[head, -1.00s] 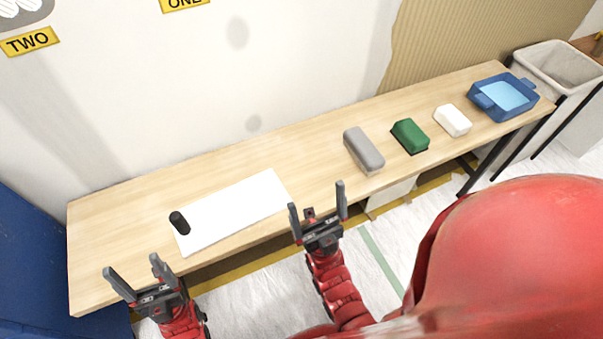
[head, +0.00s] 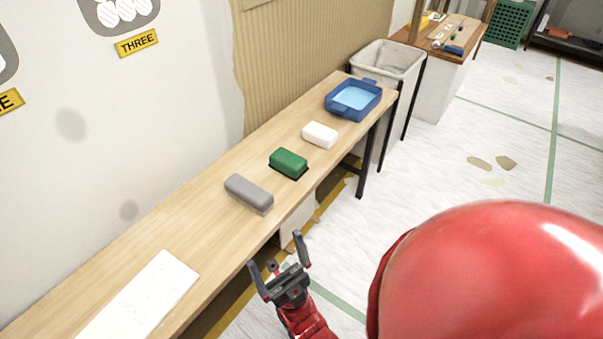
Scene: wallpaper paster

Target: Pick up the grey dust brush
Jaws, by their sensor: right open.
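The grey dust brush (head: 249,193) lies on the wooden table, nearest to me in a row of small items. It is a long rounded block, lying at a slant near the middle of the table's depth. My right gripper (head: 279,252) is open and empty, in front of the table's front edge and below the brush in the picture. It is apart from the brush. My left gripper is out of the picture.
Beyond the brush on the table (head: 218,232) are a green block (head: 288,162), a white block (head: 320,134) and a blue tray (head: 366,106). A white sheet (head: 142,298) lies at lower left. A grey bin (head: 389,62) stands past the table's far end.

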